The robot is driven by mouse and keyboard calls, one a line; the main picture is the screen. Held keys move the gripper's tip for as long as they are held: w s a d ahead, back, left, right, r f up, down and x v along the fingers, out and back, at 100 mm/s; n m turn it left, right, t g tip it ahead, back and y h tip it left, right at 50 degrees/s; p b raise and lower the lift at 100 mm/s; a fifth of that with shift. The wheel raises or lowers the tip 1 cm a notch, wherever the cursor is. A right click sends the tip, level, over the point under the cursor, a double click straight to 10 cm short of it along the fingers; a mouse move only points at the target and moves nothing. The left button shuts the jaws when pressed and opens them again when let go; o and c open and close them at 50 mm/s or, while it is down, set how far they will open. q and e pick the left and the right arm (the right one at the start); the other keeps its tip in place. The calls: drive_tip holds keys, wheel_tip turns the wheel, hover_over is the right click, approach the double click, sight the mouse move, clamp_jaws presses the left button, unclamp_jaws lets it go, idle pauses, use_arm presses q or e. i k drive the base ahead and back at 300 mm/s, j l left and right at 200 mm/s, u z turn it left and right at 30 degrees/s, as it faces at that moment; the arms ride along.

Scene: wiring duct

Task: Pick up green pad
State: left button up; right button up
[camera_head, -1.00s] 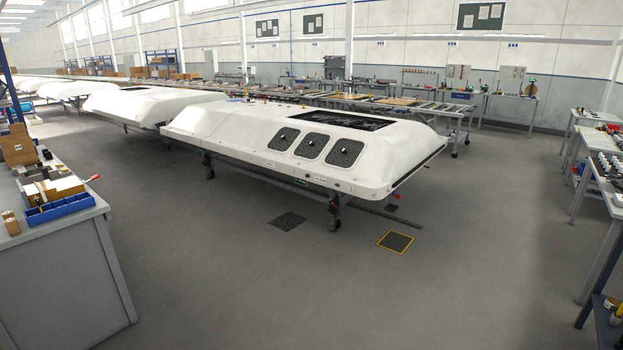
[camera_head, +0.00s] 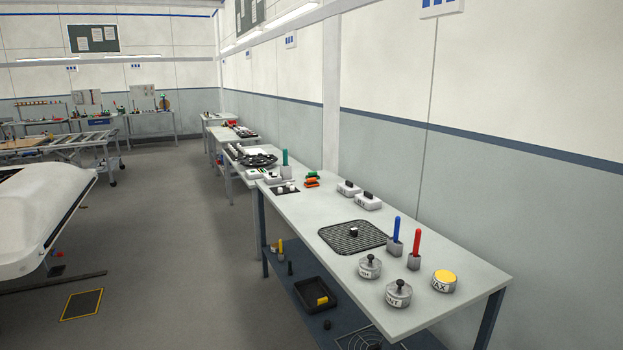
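A small green item (camera_head: 313,174), likely the green pad, lies on the workbench (camera_head: 330,208) along its wall side. An orange item (camera_head: 312,184) lies just in front of it, close to it or touching; I cannot tell which. The green item is small in the view and its exact shape is hard to make out. Neither of my grippers shows in the head view.
Open floor (camera_head: 190,260) lies left of the bench.

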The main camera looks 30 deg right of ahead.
sight(312, 174)
drive_tip(key=i+j, duration=0.1)
drive_tip(key=i, duration=2.25)
drive_tip(key=i+l+z, duration=0.2)
drive_tip(key=i, duration=0.4)
drive_tip(key=i+j+z, duration=0.15)
drive_tip(key=i, duration=0.45)
drive_tip(key=i+z, duration=0.2)
drive_tip(key=i, duration=0.4)
drive_tip(key=i+j+z, duration=0.2)
drive_tip(key=i, duration=0.4)
